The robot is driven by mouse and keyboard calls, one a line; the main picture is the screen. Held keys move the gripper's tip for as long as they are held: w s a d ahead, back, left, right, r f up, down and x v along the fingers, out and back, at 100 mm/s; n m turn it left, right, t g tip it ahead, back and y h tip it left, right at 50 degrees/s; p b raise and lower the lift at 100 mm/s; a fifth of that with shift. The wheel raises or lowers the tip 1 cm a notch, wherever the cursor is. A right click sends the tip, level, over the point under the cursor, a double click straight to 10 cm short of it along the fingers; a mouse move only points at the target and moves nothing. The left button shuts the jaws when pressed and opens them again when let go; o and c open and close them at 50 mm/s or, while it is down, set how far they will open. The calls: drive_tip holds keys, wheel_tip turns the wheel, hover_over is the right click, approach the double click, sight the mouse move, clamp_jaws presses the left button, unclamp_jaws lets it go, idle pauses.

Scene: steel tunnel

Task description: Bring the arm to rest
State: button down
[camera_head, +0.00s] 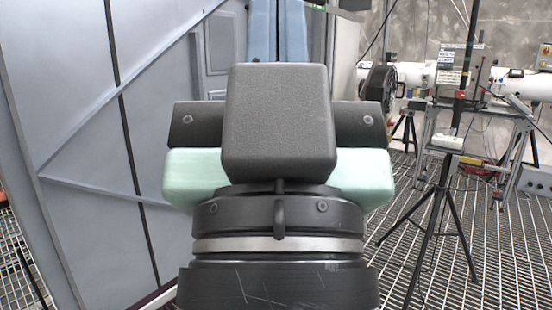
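My gripper (278,150) fills the middle of the head view, close to the camera and seen from behind. Its wide mint-green body shows on both sides of a dark block, with a dark bar behind. Below it is my black wrist with a light metal ring. The fingers are hidden, so I cannot tell if they are open or shut, or if anything is between them. No object is visible touching the gripper.
A grey panelled wall (75,130) with diagonal ribs stands at the left. A black tripod (440,200) stands on the grated floor (490,260) at the right. Behind it are a metal frame table (500,125) with equipment and a white pipe (413,73). Some bare grating shows at the lower right.

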wheel_tip(320, 180, up, 36)
drive_tip(key=p, duration=3.3)
drive_tip(key=shift+w+f, duration=0.15)
drive_tip(key=shift+f, duration=0.05)
